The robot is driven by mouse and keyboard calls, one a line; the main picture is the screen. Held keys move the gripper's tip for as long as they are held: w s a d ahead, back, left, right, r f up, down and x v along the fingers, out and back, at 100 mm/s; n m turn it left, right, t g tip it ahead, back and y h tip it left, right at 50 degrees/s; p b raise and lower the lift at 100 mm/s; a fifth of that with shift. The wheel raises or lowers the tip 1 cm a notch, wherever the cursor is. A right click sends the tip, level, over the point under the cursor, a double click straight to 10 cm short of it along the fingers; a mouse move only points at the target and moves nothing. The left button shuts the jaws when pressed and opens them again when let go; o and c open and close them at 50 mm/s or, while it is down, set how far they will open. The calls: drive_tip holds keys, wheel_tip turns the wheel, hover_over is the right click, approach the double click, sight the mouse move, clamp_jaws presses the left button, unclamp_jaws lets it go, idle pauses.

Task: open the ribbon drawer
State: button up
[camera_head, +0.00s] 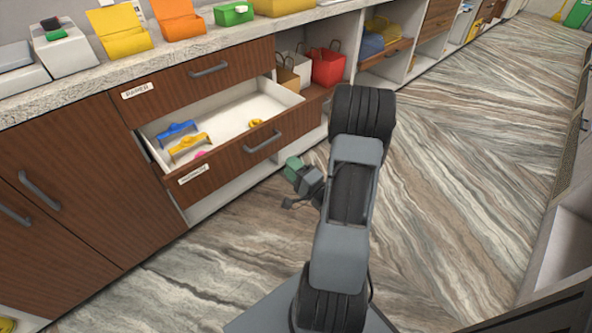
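A wooden-front drawer (228,160) stands pulled out from the counter, below a shut drawer (180,90). The open drawer has a grey bar handle (263,141) and a small white label (193,174) too small to read surely. Inside its white box lie a blue item (177,130), a yellow item (188,144), a small yellow ring-like piece (255,123) and a pink bit. My gripper (293,184) is beside my arm, to the lower right of the open drawer's handle and apart from it in the picture. Its fingers are too small and partly hidden to judge.
The upper drawer has a label (137,90) and handle (208,69). Cupboard doors (75,165) are at left. Paper bags, one red (328,66), stand on a shelf right of the drawers. Colourful boxes (120,30) stand on the countertop. Striped floor (460,150) is clear at right.

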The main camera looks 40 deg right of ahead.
drive_tip(key=shift+v, duration=0.85)
